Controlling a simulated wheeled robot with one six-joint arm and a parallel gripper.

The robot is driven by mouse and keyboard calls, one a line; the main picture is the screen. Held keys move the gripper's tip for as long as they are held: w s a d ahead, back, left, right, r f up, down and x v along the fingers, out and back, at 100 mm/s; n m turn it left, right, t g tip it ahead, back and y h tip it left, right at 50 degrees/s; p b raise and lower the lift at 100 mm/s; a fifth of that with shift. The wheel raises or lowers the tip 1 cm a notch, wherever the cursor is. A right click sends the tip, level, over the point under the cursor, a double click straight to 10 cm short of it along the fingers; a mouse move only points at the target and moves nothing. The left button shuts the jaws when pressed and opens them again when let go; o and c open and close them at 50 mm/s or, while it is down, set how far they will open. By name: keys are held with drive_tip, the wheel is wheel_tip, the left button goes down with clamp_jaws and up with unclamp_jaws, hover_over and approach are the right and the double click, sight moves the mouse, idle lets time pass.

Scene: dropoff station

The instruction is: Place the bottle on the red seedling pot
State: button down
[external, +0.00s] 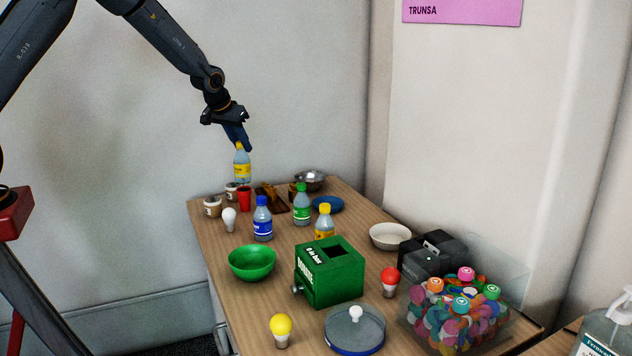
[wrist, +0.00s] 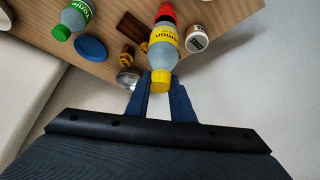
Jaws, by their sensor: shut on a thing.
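My gripper (external: 240,141) is shut on the yellow cap of a bottle (external: 242,166) with a yellow label, held upright above the far left part of the table. In the wrist view the bottle (wrist: 164,48) hangs from the blue fingers (wrist: 161,84). The red seedling pot (external: 244,199) stands on the table below the bottle in the external view. In the wrist view the red pot (wrist: 167,11) shows just past the bottle's bottom end, partly hidden by it. I cannot tell whether the bottle touches the pot.
A blue-labelled bottle (external: 262,222), a green-labelled bottle (external: 302,208) and a wooden tray (external: 273,197) are close by. A green bowl (external: 252,262) and green box (external: 330,272) are nearer.

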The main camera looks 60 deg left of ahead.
drive_tip(key=shift+f, duration=1.45)
drive_tip(key=c, duration=1.5)
unclamp_jaws()
drive_tip(key=shift+c, duration=0.2)
drive_tip(key=shift+r, duration=0.25)
drive_tip(key=b+v, duration=0.1)
drive_tip(key=v, duration=1)
drive_tip(key=shift+s+r+b, duration=0.25)
drive_tip(key=shift+r+b, duration=0.05)
drive_tip(key=shift+b, duration=0.1)
